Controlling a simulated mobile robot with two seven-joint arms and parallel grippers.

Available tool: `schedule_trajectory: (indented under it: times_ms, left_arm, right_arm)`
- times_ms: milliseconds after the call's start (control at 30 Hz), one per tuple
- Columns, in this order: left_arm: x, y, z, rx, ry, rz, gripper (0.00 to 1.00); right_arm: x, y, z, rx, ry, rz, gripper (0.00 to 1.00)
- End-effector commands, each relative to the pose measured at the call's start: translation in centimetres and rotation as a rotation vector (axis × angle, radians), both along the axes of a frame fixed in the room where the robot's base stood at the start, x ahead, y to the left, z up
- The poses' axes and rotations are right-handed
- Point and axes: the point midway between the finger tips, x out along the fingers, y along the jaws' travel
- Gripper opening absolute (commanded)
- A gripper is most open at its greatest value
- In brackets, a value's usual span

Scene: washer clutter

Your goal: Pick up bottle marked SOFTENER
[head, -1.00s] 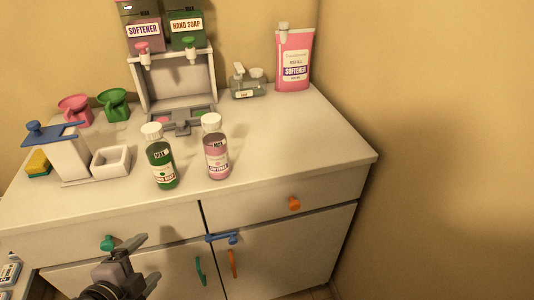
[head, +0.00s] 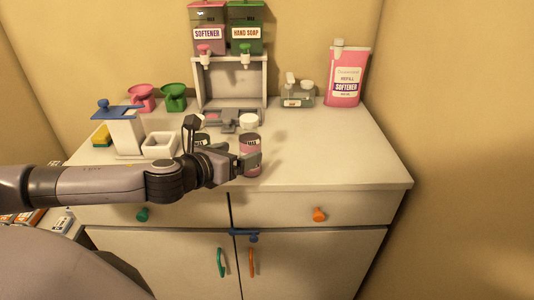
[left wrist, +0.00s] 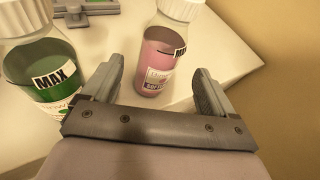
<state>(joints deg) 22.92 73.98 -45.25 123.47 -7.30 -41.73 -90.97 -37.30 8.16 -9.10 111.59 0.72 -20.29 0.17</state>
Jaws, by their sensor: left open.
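The pink SOFTENER bottle (head: 250,148) with a white cap stands upright near the front of the counter. It also shows in the left wrist view (left wrist: 158,62), ahead of and between my open fingers. My left gripper (head: 250,162) is open beside the bottle in the head view; in the left wrist view its two fingers (left wrist: 155,92) are spread with no thing clamped between them. The green HAND SOAP bottle (left wrist: 38,70) stands just left of my left finger. In the head view my gripper mostly hides it. My right gripper is not in view.
A dispenser stand (head: 201,83) with a pink and a green tank is at the back. A pink refill pouch (head: 346,78) and a small grey pump container (head: 297,95) stand back right. A white box (head: 160,145) is left. The counter's right front is clear.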

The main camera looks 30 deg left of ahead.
Motion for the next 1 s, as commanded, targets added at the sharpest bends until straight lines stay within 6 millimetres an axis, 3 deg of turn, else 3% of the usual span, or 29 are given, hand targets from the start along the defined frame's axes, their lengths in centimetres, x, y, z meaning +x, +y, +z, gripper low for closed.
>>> schedule_trajectory:
  times_ms: [167, 467, 800, 1000]
  left_arm:
    - [0.6, 1.2, 0.9, 0.099, -0.02, -0.023, 0.87]
    - [2.6, 0.9, 0.5, 0.095, -0.02, -0.024, 0.87]
    - [6.5, 0.2, 0.0, 0.095, -0.02, -0.024, 0.87]
    - [7.4, 0.2, -0.4, 0.097, -0.019, -0.024, 0.87]
  right_arm:
    - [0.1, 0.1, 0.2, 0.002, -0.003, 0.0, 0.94]
    - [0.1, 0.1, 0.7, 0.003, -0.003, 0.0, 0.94]
    - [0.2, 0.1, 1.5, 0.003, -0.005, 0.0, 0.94]
    - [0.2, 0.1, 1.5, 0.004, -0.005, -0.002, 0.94]
